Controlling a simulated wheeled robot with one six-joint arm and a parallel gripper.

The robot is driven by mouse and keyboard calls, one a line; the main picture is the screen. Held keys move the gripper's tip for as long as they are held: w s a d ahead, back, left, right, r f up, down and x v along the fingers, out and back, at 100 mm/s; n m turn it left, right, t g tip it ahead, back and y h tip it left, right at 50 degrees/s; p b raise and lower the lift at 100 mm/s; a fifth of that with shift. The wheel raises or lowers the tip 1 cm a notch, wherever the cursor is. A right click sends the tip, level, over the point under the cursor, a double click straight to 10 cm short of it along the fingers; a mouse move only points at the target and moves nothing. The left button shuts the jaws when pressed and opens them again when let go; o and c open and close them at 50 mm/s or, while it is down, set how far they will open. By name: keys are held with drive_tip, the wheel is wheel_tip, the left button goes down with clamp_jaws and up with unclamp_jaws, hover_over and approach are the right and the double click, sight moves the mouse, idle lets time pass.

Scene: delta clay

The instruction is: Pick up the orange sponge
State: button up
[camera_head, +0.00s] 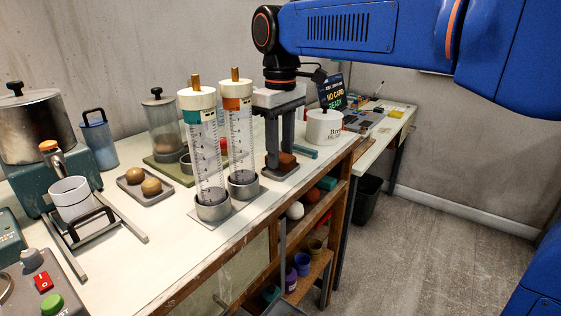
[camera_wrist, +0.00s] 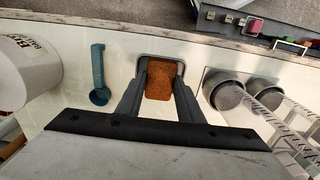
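The orange sponge (camera_wrist: 161,80) is a brown-orange block in a small grey tray (camera_wrist: 140,68) on the bench. In the head view the sponge (camera_head: 287,161) shows low at my fingers, partly hidden by them. My gripper (camera_head: 280,155) points down over the tray, its two fingers apart. In the wrist view my gripper (camera_wrist: 161,85) has one finger on each side of the sponge, very close to it. I cannot tell whether the fingers press on it. The sponge appears to be at the tray's level.
Two clear cylinders (camera_head: 206,155) (camera_head: 239,140) stand just left of my gripper. A white round container (camera_head: 324,127) and a teal tool (camera_head: 303,152) are on the right. The teal tool (camera_wrist: 99,75) also shows in the wrist view. The bench's front edge is close.

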drive_tip(key=shift+c, duration=0.8)
drive_tip(key=shift+r, duration=0.1)
wheel_tip(320, 180, up, 10)
